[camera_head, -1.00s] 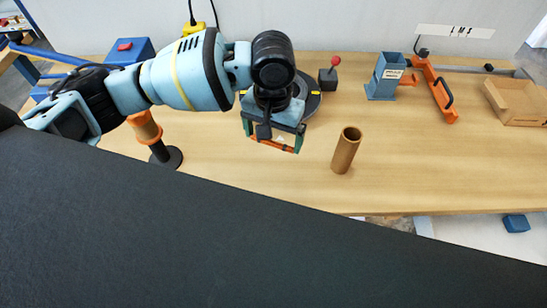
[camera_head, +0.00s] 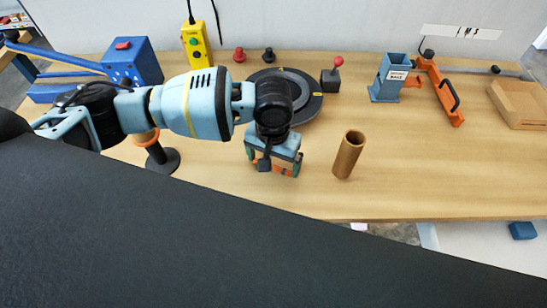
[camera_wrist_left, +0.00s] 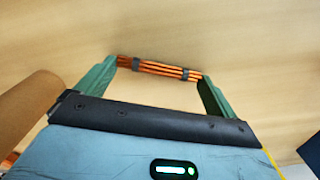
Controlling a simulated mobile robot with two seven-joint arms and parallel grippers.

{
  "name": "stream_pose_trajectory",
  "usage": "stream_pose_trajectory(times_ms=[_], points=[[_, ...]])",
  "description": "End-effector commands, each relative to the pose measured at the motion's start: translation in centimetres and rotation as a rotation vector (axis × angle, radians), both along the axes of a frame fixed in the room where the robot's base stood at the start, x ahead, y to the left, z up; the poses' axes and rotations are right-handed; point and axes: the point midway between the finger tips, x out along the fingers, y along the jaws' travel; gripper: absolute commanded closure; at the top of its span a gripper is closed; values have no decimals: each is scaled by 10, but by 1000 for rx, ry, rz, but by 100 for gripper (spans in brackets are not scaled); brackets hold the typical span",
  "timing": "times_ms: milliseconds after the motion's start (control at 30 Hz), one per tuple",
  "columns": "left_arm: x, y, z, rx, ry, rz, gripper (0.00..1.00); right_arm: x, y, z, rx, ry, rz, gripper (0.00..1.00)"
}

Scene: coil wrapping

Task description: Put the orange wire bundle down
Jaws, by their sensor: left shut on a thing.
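The orange wire bundle (camera_wrist_left: 160,69) is a short stack of orange wires with dark bands. It spans between the two green fingers of my left gripper (camera_wrist_left: 158,72) in the left wrist view, with bare wood beyond it. In the head view my left gripper (camera_head: 273,168) points down over the table, left of the cardboard tube, and a bit of the orange bundle (camera_head: 285,171) shows between its fingers. I cannot tell whether the bundle touches the table. My right gripper is not in view.
A brown cardboard tube (camera_head: 348,155) stands right of the gripper. A dark round turntable (camera_head: 309,104) lies behind it. An orange spool on a black stand (camera_head: 163,160) is at left. The wooden table (camera_head: 430,175) is clear at front right.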

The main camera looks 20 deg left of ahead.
Motion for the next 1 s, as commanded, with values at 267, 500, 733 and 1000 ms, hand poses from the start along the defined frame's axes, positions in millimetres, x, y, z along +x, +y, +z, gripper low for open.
stream_pose_trajectory(times_ms=[267, 500, 733, 1000], points=[[0, 0, -2, 0, 0, 0, 0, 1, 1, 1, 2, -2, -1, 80], [0, 0, -1, 0, -1, 0, 0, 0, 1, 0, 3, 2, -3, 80], [1, 0, 25, -2, -5, 1, 0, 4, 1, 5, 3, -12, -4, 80], [1, 0, 81, -2, -6, 1, 0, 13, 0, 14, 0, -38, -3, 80]])
